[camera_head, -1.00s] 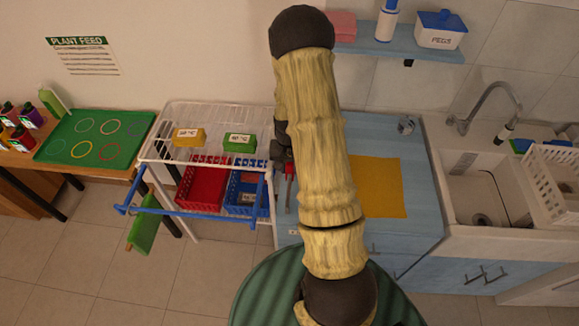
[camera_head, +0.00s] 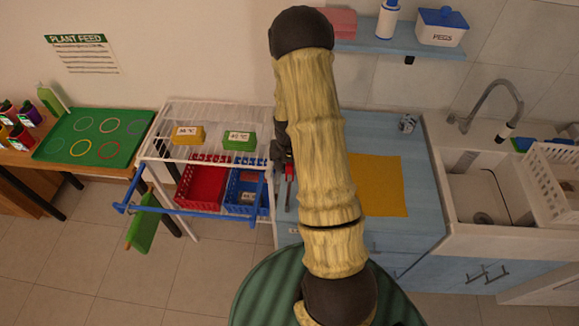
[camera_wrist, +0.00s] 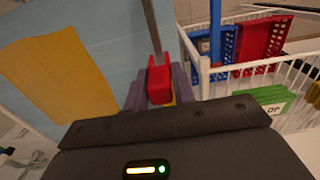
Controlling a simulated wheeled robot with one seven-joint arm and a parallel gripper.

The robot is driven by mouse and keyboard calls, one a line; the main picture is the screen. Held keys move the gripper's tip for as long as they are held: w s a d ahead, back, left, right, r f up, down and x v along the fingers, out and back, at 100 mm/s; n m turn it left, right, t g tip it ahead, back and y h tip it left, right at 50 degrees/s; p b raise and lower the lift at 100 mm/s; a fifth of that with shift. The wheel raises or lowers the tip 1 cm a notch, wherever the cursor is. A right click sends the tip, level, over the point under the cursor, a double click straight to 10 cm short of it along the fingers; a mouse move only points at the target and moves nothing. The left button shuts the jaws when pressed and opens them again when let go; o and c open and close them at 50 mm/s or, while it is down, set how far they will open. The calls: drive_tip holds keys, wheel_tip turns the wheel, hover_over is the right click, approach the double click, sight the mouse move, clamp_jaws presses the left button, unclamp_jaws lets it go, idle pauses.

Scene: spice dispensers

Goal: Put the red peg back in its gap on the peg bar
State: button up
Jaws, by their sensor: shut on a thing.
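My gripper (camera_wrist: 159,77) is shut on the red peg (camera_wrist: 160,88), which sits between its two grey fingers in the wrist view. A thin grey bar (camera_wrist: 151,28) runs away from the peg in that view; I cannot tell whether they touch. In the head view the red peg (camera_head: 289,171) shows as a small red piece beside my arm, near the left edge of the blue counter. Most of my gripper (camera_head: 283,160) is hidden there by the arm. I cannot make out the gap on the peg bar.
A white wire rack (camera_head: 160,155) with red (camera_head: 203,186) and blue (camera_head: 246,191) baskets stands close to the left of the gripper. A yellow cloth (camera_head: 376,187) lies on the blue counter (camera_head: 418,170). A PEGS box (camera_head: 440,36) is on the shelf.

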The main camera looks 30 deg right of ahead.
sight(289, 179)
drive_tip(key=shift+f+b, duration=1.55)
drive_tip(key=shift+f, duration=0.65)
idle(0.5)
drive_tip(key=o, duration=0.8)
drive_tip(key=shift+o, duration=0.2)
drive_tip(key=shift+r, duration=0.15)
drive_tip(key=shift+r+p, duration=3.1)
drive_tip(key=shift+r, duration=1.3)
